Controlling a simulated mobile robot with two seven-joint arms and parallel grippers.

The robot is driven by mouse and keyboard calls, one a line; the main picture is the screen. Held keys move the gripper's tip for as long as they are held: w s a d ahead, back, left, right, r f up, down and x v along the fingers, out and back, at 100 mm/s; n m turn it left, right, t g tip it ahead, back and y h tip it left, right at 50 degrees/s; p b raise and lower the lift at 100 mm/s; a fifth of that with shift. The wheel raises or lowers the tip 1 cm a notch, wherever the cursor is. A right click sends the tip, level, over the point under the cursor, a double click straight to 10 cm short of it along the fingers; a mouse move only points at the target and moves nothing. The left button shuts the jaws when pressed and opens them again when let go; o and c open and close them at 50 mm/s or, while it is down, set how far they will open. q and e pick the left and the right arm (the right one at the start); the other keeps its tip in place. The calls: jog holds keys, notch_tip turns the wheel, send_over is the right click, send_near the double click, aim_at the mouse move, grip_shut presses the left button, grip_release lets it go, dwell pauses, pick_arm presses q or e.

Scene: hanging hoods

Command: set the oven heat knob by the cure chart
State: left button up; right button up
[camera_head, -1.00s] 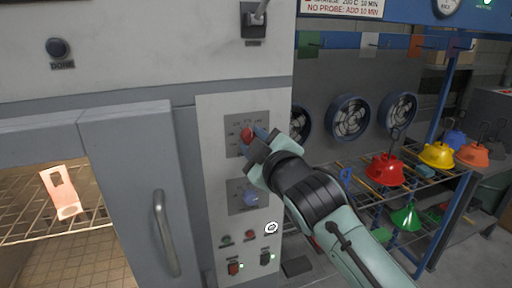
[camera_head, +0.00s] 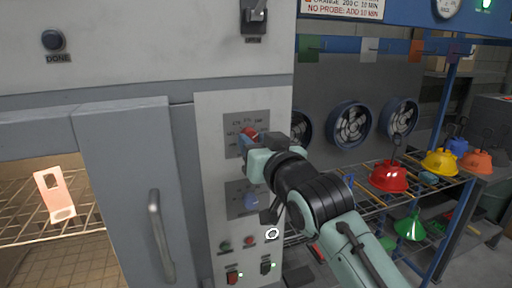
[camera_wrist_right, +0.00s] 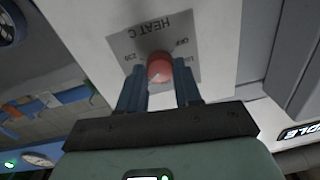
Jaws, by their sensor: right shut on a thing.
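The red heat knob (camera_head: 247,132) sits on a grey dial plate on the oven's light control panel. The exact setting of the knob is hard to read. The chart (camera_head: 342,8) is cut off at the top edge; its lines read "ORANGE: 200 C: 10 MIN" and "NO PROBE: ADD 10 MIN". My left gripper is not in view.
A bluish lower knob (camera_head: 251,202), buttons and switches lie below on the panel. The oven door handle (camera_head: 160,235) is to the left. A pale orange piece (camera_head: 54,195) is inside the oven. Red (camera_head: 389,177), yellow (camera_head: 440,161) and orange hoods are on the right rack.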

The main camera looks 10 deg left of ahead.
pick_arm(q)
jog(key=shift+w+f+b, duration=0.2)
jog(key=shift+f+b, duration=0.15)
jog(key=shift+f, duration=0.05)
pick_arm(e)
jog(key=shift+m, duration=1.7)
jog(key=o, duration=1)
jog(key=shift+o, duration=0.2)
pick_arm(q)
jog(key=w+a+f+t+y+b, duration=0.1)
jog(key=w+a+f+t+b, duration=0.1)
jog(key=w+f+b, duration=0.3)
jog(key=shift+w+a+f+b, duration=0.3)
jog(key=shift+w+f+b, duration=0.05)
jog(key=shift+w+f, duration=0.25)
pick_arm(e)
jog(key=v, duration=1.3)
jog(key=shift+s+f, duration=0.15)
jog(key=shift+s, duration=0.05)
